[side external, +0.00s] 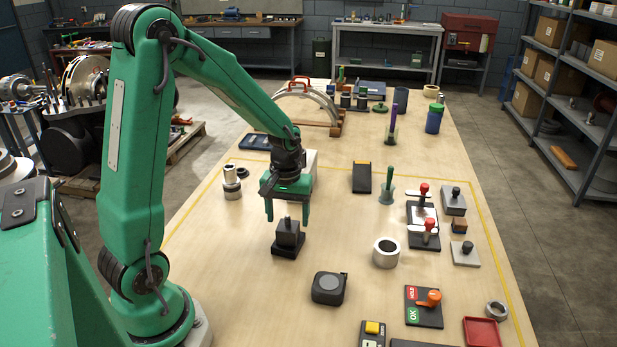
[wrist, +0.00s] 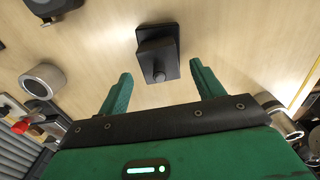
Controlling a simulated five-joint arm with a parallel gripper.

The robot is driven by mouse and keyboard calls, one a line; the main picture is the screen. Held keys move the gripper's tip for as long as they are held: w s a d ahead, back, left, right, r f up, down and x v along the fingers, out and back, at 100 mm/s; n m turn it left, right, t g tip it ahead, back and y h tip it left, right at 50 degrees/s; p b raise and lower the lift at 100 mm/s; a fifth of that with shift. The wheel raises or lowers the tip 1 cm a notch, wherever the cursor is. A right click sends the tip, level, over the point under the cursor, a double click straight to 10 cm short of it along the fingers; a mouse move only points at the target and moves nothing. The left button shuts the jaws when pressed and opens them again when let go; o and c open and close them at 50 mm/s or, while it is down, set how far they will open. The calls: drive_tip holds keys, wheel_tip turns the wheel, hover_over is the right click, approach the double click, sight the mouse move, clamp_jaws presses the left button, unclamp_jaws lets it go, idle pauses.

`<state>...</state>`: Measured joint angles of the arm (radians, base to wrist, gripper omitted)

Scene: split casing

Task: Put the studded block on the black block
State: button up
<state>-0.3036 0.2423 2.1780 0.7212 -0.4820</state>
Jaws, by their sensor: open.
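The studded block (side external: 289,236), a dark grey block with a small round stud on top, stands upright on the flat black block (side external: 283,251). The black block shows as a wider edge beneath it. In the wrist view the studded block (wrist: 153,58) and its stud lie between and beyond my fingertips, with the black block (wrist: 160,32) behind it. My gripper (side external: 288,213) is open and empty, with its two green fingers above and either side of the stud. It also shows in the wrist view (wrist: 160,72). I see no contact.
A black tape measure (side external: 329,288) lies in front, and a metal ring (side external: 386,252) stands to the right. A metal cylinder (side external: 232,187) is to the left. Toggle clamps (side external: 424,225) stand farther right. The table immediately around the blocks is clear.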

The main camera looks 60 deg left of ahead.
sight(288, 228)
wheel_tip(288, 228, up, 10)
idle(0.5)
drive_tip(key=shift+f, duration=0.1)
idle(0.4)
drive_tip(key=s+d+r+m+t, duration=0.5)
drive_tip(key=s+d+r+m, duration=0.2)
drive_tip(key=s+d+m, duration=0.2)
drive_tip(key=s+d, duration=0.1)
drive_tip(key=s, duration=0.1)
drive_tip(key=shift+s+d+r+t, duration=0.25)
drive_tip(key=shift+s+d+t, duration=0.05)
